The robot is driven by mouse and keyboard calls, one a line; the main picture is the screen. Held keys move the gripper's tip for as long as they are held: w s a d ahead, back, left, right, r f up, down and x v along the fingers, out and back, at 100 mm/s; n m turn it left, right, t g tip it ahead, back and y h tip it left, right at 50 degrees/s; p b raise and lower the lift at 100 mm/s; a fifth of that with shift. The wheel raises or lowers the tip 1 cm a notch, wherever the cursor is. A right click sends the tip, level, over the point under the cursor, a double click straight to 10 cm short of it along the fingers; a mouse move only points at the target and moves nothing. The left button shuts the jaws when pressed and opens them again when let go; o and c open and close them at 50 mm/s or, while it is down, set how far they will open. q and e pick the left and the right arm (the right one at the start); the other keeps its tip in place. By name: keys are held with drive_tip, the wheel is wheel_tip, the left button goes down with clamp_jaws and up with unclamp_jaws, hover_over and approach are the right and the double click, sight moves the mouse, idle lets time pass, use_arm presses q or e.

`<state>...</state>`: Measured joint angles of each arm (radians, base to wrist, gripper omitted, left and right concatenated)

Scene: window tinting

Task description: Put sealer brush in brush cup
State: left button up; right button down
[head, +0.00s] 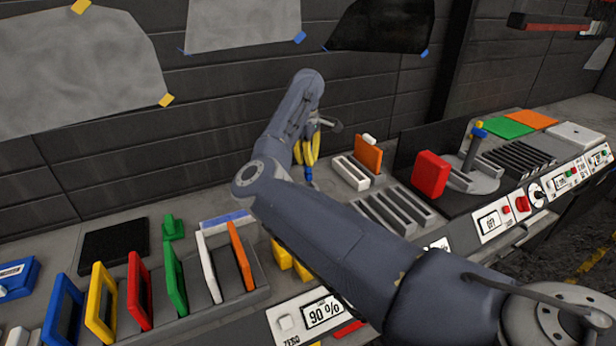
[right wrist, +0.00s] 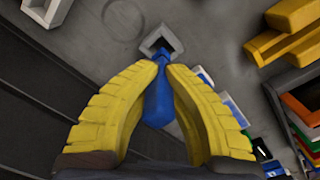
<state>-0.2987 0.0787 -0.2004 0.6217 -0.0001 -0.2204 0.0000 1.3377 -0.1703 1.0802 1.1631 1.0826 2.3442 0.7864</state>
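My right gripper (head: 306,152) has yellow fingers and points down at the back of the bench. In the right wrist view its fingers (right wrist: 163,70) are closed around the blue sealer brush (right wrist: 157,104). The brush also shows as a small blue piece below the fingers in the head view (head: 308,174). A small square grey cup with a dark opening, which looks like the brush cup (right wrist: 161,38), lies just beyond the fingertips. The brush's far end overlaps the cup's near rim; I cannot tell whether it is inside. My left gripper is not in view.
A rack of coloured frames (head: 138,291) stands at the left front. Grey slotted holders (head: 393,210) and an orange card (head: 368,155) are right of the gripper. A red block (head: 431,175) stands farther right. My right arm covers the middle of the bench.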

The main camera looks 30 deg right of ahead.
sight(308, 176)
drive_tip(key=shift+f, duration=3.1)
drive_tip(key=shift+f, duration=0.15)
drive_tip(key=c, duration=1.6)
unclamp_jaws()
wheel_tip(308, 176, up, 12)
drive_tip(key=shift+a+r, duration=0.1)
drive_tip(key=shift+a, duration=0.05)
